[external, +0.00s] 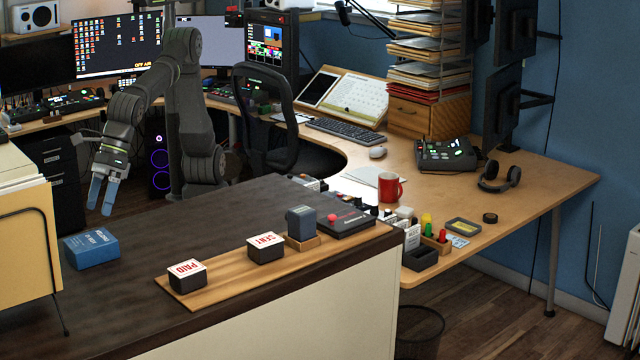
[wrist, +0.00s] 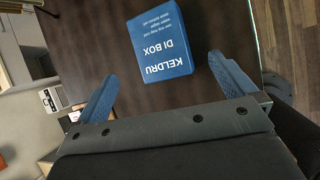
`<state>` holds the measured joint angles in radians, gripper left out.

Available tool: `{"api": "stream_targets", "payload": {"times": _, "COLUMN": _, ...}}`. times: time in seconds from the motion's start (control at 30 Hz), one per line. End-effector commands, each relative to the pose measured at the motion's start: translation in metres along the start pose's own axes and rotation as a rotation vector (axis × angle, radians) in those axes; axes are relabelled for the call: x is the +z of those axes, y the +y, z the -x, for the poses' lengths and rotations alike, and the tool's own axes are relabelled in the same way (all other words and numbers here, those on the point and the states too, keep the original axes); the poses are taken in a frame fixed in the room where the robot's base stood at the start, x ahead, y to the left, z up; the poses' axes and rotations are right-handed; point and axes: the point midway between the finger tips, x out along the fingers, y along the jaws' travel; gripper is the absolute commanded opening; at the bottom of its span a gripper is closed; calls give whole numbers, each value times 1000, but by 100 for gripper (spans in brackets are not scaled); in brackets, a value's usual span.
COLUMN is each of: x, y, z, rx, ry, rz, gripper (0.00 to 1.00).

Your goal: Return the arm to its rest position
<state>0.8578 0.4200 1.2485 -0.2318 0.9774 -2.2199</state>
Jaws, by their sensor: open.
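My arm stands behind the dark counter (external: 200,236), its forearm bent down at the left. My gripper (external: 100,196) hangs over the counter's back edge with its blue fingers pointing down, open and empty. In the wrist view, the two blue fingertips (wrist: 160,72) are spread wide. A blue box (external: 91,248) with white lettering lies on the counter, in front of my gripper and apart from it. In the wrist view, the blue box (wrist: 163,45) lies beyond and between the fingertips, with nothing touching it.
A wooden board (external: 220,283) on the counter holds a PAID stamp (external: 187,276), a SENT stamp (external: 265,247) and a dark block (external: 301,222). A yellow file holder (external: 25,240) stands at the left. An office chair (external: 265,110) and desk are behind. The counter's middle is clear.

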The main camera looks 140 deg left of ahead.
Motion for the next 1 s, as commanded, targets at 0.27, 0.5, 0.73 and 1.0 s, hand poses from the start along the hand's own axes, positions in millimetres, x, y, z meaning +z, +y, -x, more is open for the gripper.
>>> {"api": "stream_targets", "payload": {"times": 0.27, "x": 0, "y": 0, "z": -58, "rx": -2, "ry": 2, "rz": 0, "gripper": 100}}
{"api": "stream_targets", "payload": {"times": 0.5, "x": 9, "y": 5, "z": -67, "rx": 4, "ry": -5, "rz": -2, "gripper": 100}}
{"api": "stream_targets", "payload": {"times": 0.73, "x": 17, "y": 9, "z": -50, "rx": 1, "ry": -1, "rz": 0, "gripper": 100}}
{"api": "stream_targets", "payload": {"times": 1.0, "x": 19, "y": 9, "z": -47, "rx": 0, "ry": -1, "rz": 0, "gripper": 100}}
